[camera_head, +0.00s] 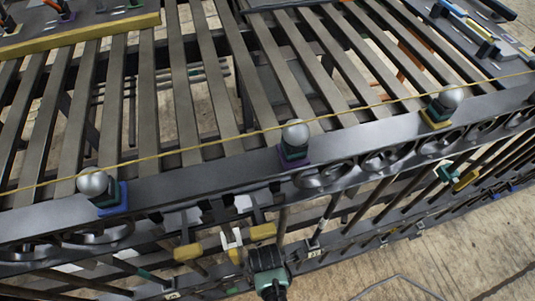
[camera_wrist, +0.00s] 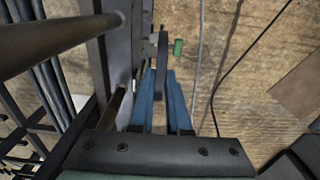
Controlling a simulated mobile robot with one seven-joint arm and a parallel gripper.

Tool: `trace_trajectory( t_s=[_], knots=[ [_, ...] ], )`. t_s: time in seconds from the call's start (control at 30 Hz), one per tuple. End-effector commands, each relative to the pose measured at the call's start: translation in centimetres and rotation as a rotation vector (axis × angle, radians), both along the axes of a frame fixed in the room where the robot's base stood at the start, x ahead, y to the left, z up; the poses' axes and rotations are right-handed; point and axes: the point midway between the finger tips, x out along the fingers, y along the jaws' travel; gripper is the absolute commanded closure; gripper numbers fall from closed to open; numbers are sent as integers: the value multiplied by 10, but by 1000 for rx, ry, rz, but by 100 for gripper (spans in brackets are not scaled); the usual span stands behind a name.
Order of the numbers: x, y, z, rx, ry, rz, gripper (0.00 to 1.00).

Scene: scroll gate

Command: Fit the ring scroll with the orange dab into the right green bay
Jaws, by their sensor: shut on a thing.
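In the wrist view my gripper (camera_wrist: 162,78) has blue fingers closed on a thin dark piece (camera_wrist: 162,54), seen nearly edge-on. I cannot tell its ring shape or see an orange dab. A small green piece (camera_wrist: 179,47) shows just beyond the fingers, to the right. In the head view a dark wrist-like part of mine (camera_head: 268,268) is low at the centre, below the gate's rail; the fingertips are not clear there. Dark ring scrolls (camera_head: 385,160) line the rail. A green-and-white fitting (camera_head: 444,172) sits on the bars at the right; I cannot tell whether it is a bay.
The gate's top rail (camera_head: 215,177) carries silver balls (camera_head: 295,133) on coloured bases. A yellow cord (camera_head: 225,139) runs along it. Yellow blocks (camera_head: 188,252) sit on the lower bars.

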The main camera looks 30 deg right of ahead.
Motion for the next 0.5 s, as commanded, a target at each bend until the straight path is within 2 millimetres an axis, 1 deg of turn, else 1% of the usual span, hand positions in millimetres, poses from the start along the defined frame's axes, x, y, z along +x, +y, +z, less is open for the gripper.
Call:
trace_trajectory(
  t_s=[0.03, 0.27, 0.5],
  knots=[
    [2, -1, -5, 0, -1, 0, 100],
    [11, -3, -14, -1, -2, 0, 100],
    [10, -3, -28, 0, 1, 0, 100]
  ],
)
